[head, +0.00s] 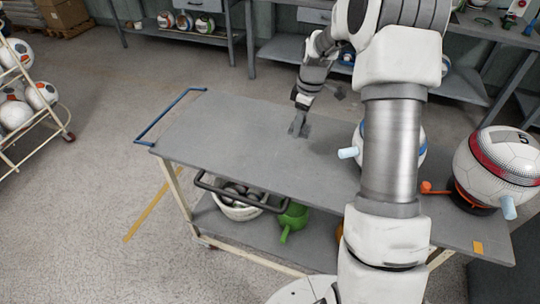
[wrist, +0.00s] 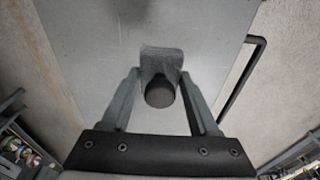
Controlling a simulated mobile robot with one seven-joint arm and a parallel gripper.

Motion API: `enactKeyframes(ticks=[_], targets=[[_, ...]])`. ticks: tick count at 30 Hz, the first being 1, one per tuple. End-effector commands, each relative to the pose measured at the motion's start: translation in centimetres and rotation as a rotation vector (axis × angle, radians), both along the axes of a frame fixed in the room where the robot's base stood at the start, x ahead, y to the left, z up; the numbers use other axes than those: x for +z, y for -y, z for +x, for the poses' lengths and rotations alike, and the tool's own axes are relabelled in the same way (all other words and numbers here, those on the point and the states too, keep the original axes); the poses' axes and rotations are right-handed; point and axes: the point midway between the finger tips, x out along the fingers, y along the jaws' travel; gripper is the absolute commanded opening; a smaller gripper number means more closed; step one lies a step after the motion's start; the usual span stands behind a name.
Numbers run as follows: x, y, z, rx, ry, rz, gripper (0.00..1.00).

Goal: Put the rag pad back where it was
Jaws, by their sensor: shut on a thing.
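The rag pad (wrist: 161,56) is a small grey block with a dark round knob (wrist: 160,93). In the wrist view it sits between the fingertips of my gripper (wrist: 160,76), which is shut on it. In the head view my gripper (head: 299,128) points down over the middle of the grey cart top (head: 222,128). The pad is small and hard to tell from the fingers there. I cannot tell whether it touches the cart top.
A ball with a blue band (head: 421,146) is partly hidden behind my arm. A red-and-white ball (head: 498,165) stands on the right end of the cart. A white basket (head: 236,211) and a green object (head: 292,217) are on the lower shelf. The left cart top is clear.

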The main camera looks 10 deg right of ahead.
Motion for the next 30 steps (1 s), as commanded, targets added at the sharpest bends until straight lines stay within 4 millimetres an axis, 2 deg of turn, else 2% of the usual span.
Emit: enactKeyframes(ticks=[1, 6, 12, 17, 25, 30], targets=[[-0.9, -1.4, 0.0, 0.007, -0.003, 0.001, 0.09], [-3.3, -5.3, 0.0, 0.005, -0.003, 0.0, 0.09], [-5.0, -8.3, 0.1, 0.002, -0.003, -0.001, 0.09], [-5.7, -8.9, 0.2, -0.002, -0.002, 0.0, 0.09], [-9.2, -8.9, 0.1, -0.002, -0.003, 0.0, 0.09], [-9.3, -8.9, 0.2, -0.001, 0.0, 0.0, 0.09]])
